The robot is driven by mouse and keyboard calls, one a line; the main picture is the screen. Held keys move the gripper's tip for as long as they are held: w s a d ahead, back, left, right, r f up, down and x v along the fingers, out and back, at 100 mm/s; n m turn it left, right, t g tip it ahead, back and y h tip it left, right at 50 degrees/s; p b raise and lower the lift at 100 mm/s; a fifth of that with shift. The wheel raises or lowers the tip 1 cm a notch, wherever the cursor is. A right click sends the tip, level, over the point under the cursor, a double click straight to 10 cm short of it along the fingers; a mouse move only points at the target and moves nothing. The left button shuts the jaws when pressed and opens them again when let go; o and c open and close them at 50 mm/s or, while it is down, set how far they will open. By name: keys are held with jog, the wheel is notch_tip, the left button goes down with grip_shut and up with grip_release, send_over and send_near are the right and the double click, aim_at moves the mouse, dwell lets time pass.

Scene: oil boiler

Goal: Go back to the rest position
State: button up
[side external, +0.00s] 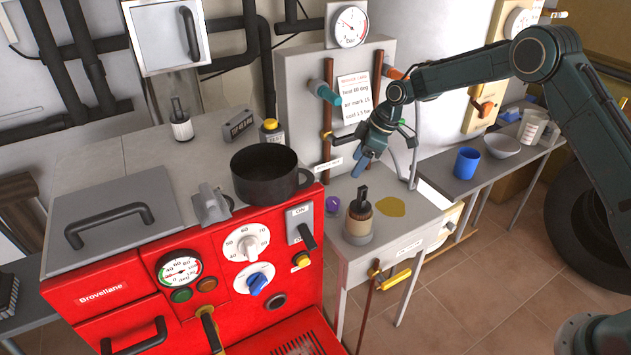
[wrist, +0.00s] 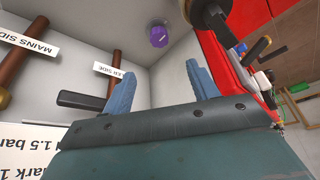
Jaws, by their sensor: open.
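My gripper (side external: 364,163) hangs from my arm above the small grey table beside the red boiler, in front of the grey panel. In the wrist view its two blue fingers (wrist: 164,88) stand well apart with nothing between them. A purple round object (wrist: 158,36) lies beyond the fingers on the grey surface; it also shows in the side view (side external: 333,204). The red boiler (side external: 130,290) stands to the left of my gripper and apart from it.
A burner-like part (side external: 359,222) stands on the small table near a yellow patch (side external: 391,206). A black pot (side external: 265,177) sits on the boiler. Pipes with a black lever (wrist: 82,100) are close to my gripper. A blue mug (side external: 466,163) and grey bowl (side external: 502,147) stand at right.

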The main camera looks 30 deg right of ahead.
jog(key=s+r+m+t+h, duration=0.2)
jog(key=s+r+m, duration=0.3)
jog(key=s+r, duration=1.6)
jog(key=s+d+r+m, duration=0.1)
jog(key=s+m, duration=0.1)
jog(key=s, duration=0.9)
jog(key=s+d+r+m+h, duration=0.1)
jog(key=s+m, duration=0.2)
jog(key=s, duration=0.9)
jog(key=shift+d+r+t, duration=0.2)
jog(key=shift+d+t, duration=0.15)
jog(key=shift+t, duration=0.05)
